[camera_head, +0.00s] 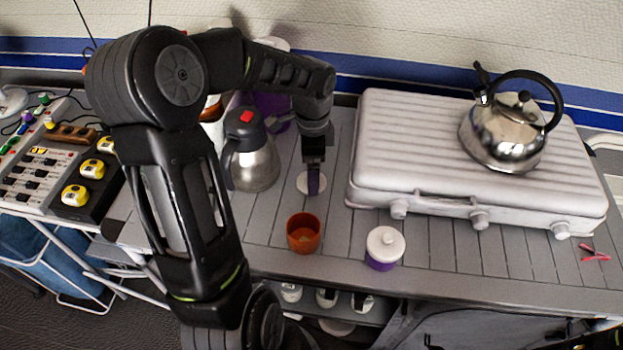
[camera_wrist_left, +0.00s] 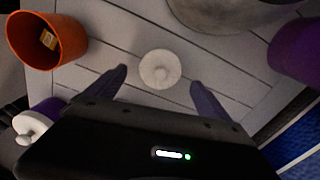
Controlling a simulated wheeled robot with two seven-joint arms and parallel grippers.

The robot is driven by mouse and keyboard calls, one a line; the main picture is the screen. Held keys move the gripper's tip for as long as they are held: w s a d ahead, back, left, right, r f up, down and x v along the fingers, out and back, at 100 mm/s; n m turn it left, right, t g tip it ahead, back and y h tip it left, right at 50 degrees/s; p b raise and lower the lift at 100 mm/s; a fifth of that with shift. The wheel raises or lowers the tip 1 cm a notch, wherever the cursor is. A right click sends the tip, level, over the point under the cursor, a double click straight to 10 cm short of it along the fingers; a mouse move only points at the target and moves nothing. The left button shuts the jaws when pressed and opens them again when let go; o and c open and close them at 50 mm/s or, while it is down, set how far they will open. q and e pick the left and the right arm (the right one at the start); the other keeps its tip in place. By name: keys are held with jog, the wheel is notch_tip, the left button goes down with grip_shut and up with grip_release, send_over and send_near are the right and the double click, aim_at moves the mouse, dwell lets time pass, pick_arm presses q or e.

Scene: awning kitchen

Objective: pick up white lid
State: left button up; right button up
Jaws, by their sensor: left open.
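A round white lid with a small knob (camera_wrist_left: 160,66) lies flat on the grey slatted table. In the head view the lid (camera_head: 304,184) is partly hidden by my left gripper (camera_head: 314,186), which points down over it. In the wrist view my left gripper (camera_wrist_left: 157,79) is open and empty. Its two fingers are spread to either side of the lid, with the lid a little beyond the fingertips. I cannot tell the exact height above the table. My right gripper is not in view.
A steel jug (camera_head: 253,165) stands left of the lid. An orange cup (camera_head: 303,236) and a purple jar with its own white lid (camera_head: 386,244) stand nearer the front. A white stove case (camera_head: 480,180) carries a kettle (camera_head: 500,135). A purple container (camera_wrist_left: 298,50) stands close by.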

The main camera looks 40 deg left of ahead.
pick_arm(q)
notch_tip(320, 180, down, 3)
jog(key=shift+r, duration=0.15)
dwell(0.5)
jog(key=c, duration=1.4)
